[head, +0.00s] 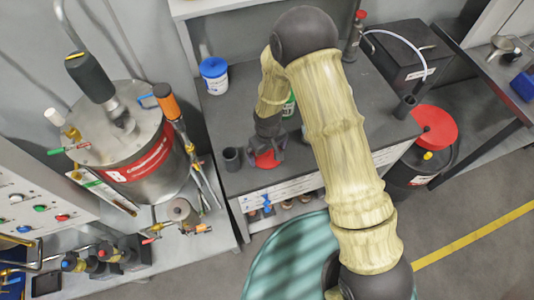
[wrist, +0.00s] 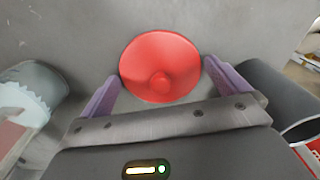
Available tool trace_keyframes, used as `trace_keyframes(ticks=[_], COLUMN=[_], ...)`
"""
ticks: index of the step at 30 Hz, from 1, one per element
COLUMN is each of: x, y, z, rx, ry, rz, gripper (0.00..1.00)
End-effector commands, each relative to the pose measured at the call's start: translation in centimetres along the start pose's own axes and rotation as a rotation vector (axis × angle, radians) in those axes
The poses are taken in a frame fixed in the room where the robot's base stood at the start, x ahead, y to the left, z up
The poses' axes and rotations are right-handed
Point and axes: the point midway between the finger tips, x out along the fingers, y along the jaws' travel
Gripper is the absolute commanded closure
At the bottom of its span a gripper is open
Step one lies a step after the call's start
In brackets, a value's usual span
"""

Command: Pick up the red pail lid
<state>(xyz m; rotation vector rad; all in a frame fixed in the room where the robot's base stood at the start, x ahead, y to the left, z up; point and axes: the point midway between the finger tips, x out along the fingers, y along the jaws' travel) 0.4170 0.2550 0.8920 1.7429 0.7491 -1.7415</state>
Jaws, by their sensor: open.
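The red pail lid (head: 265,160) lies on the dark grey bench top near its front edge in the head view. In the wrist view the lid (wrist: 160,60) is a round red disc with a small raised knob, between the purple fingers. My gripper (head: 267,155) is open above it, pointing down, one finger on each side of the lid. In the wrist view a gap shows between each finger and the lid's rim. Whether the fingers reach down to the bench I cannot tell.
A dark cup (head: 231,159) stands just left of my gripper. A white pot with a blue lid (head: 214,70) stands farther back. A green can (head: 289,105) is partly hidden by my arm. A larger red disc (head: 434,127) lies on a black drum at right.

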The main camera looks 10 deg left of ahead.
Motion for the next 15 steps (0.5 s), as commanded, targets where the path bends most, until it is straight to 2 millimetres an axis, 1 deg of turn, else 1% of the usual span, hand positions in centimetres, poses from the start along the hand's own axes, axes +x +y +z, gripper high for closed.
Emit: trace_keyframes(ticks=[8,9,13,14,15], x=[-0.02,-0.02,-0.03,-0.03,-0.03], y=[0.01,0.01,0.01,0.01,0.01], z=[0.02,0.02,0.02,0.02,0.02], rx=[0.0,0.0,0.0,0.0,0.0], ry=[-0.001,0.0,-0.001,-0.001,-0.001], rz=[0.0,0.0,0.0,0.0,0.0], gripper=[0.0,0.02,0.28,0.31,0.31])
